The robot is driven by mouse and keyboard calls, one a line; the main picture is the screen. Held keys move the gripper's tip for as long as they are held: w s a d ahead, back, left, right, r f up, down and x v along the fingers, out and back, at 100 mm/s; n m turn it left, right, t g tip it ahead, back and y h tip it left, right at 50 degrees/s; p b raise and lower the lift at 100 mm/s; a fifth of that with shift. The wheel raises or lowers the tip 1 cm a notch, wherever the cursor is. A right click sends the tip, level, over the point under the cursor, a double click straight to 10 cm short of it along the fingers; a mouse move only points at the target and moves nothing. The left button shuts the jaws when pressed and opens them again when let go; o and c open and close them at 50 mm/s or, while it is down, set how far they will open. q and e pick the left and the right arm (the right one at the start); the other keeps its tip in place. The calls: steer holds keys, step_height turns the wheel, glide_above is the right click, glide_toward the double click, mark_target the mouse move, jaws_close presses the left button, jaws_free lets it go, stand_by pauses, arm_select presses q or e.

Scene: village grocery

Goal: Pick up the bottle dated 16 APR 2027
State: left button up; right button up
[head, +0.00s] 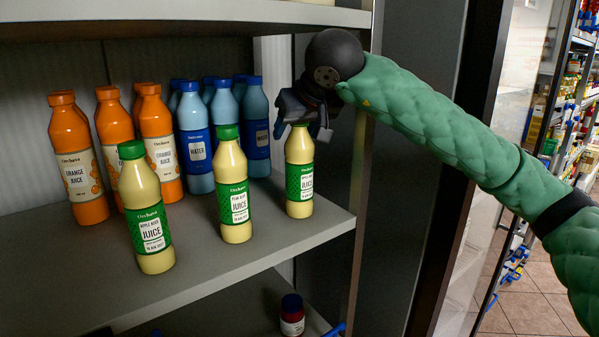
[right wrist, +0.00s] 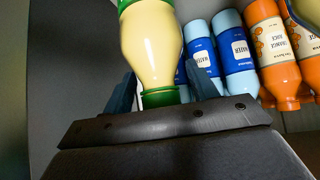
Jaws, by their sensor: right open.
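Three pale yellow juice bottles with green labels stand upright along the front of the shelf: a left one (head: 146,207), a middle one (head: 233,187) and a right one (head: 299,174). Small dates are printed on the labels, but I cannot read them with certainty. My right gripper (head: 305,130) is above the right bottle, pointing down at its cap. In the right wrist view, this bottle's green cap and neck (right wrist: 155,45) are between the two open fingers of the gripper (right wrist: 162,92), with gaps at the sides. My left gripper is not in view.
Orange juice bottles (head: 78,160) and blue water bottles (head: 194,140) stand behind on the same shelf (head: 215,275). A dark side panel (head: 400,170) is close to my right arm.

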steer(key=shift+c, duration=0.2)
jaws_close()
stand_by(0.3)
